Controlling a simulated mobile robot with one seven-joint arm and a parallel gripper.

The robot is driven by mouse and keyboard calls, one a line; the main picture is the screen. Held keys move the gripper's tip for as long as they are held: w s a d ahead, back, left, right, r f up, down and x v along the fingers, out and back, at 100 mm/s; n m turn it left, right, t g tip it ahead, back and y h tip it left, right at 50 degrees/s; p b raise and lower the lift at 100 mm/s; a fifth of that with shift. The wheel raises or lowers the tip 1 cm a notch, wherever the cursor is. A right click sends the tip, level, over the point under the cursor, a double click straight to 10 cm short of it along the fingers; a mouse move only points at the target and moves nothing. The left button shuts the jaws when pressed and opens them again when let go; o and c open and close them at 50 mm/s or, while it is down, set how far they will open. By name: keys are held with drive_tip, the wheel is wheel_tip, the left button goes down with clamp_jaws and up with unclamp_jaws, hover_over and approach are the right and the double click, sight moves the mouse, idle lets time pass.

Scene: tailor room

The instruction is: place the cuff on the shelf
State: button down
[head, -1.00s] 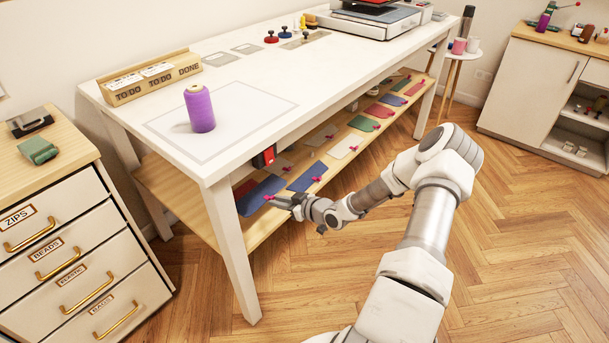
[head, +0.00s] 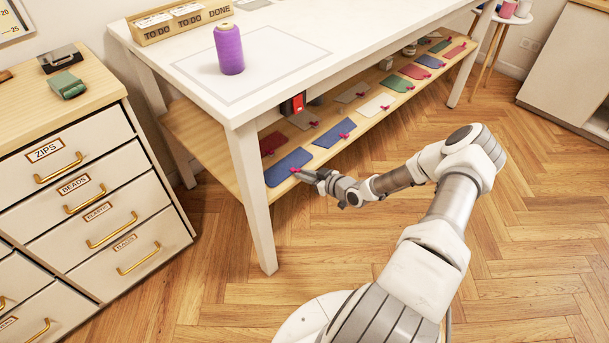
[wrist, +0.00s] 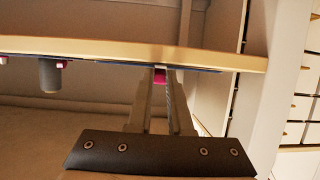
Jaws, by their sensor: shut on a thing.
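A flat blue piece, apparently the cuff (head: 286,168), lies at the near left end of the wooden shelf (head: 215,150) under the white table. A pink clip (wrist: 160,76) is at its front edge. My gripper (head: 306,175) reaches the shelf's front edge from the right, its jaws shut on the pink clip. In the wrist view, the gripper's fingers (wrist: 161,82) stand on either side of the clip, just at the shelf edge. The blue piece shows there only as a thin dark blue line (wrist: 205,69). Whether it rests fully on the shelf I cannot tell.
Several other flat coloured pieces with pink clips lie along the shelf, including a second blue one (head: 335,133) and a dark red one (head: 273,143). A table leg (head: 254,195) stands close left of my gripper. A drawer cabinet (head: 85,190) is at left. Floor at right is clear.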

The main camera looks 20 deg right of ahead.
drive_tip(key=shift+f, duration=0.2)
drive_tip(key=c, duration=0.8)
unclamp_jaws()
drive_tip(key=shift+c, duration=0.2)
drive_tip(key=shift+r, duration=0.15)
drive_tip(key=p+v, duration=0.3)
drive_tip(key=v, duration=0.9)
drive_tip(key=shift+d+r, duration=0.15)
